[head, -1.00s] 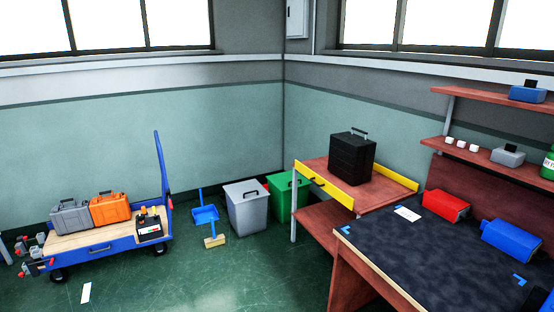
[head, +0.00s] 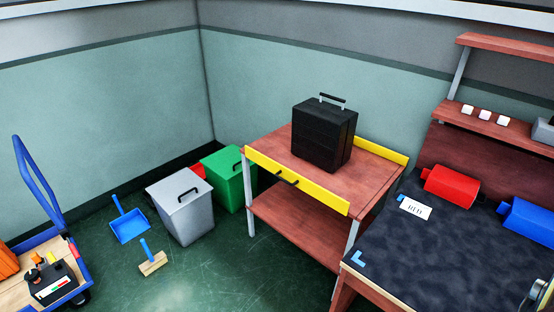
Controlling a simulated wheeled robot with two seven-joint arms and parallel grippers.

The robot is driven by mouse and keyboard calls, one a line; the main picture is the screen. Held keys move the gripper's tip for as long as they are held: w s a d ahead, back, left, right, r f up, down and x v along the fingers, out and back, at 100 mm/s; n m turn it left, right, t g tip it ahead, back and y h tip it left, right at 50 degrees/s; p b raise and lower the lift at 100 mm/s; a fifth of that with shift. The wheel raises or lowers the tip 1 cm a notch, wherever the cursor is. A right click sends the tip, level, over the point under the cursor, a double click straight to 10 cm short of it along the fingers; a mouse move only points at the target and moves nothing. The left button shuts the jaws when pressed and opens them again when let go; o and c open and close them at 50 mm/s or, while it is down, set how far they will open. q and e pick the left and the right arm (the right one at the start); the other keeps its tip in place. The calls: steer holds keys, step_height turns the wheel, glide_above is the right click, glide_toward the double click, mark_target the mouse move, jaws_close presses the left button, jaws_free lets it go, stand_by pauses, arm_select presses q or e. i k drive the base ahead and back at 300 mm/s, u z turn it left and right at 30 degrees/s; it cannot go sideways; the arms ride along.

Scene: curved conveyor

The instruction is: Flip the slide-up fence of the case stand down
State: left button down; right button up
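The case stand (head: 368,187) is a small red-brown two-level table in the middle of the head view. A yellow fence (head: 320,194) with a black handle (head: 286,178) runs along its front-left edge and stands up above the tabletop. A second yellow strip (head: 383,150) runs along the back-right edge. A black case (head: 322,136) with a top handle stands upright on the tabletop between them. Neither of my grippers is clearly in view.
A dark-topped workbench (head: 430,262) with a red box (head: 450,186) and a blue box (head: 527,221) stands to the right. Grey (head: 182,213) and green (head: 228,176) bins stand left of the stand. A blue cart (head: 38,180) is at the far left. Green floor in front is free.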

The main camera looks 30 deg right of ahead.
mark_target(290, 178)
steer(key=z, duration=0.75)
steer(key=i, duration=1.45)
steer(key=z, duration=0.95)
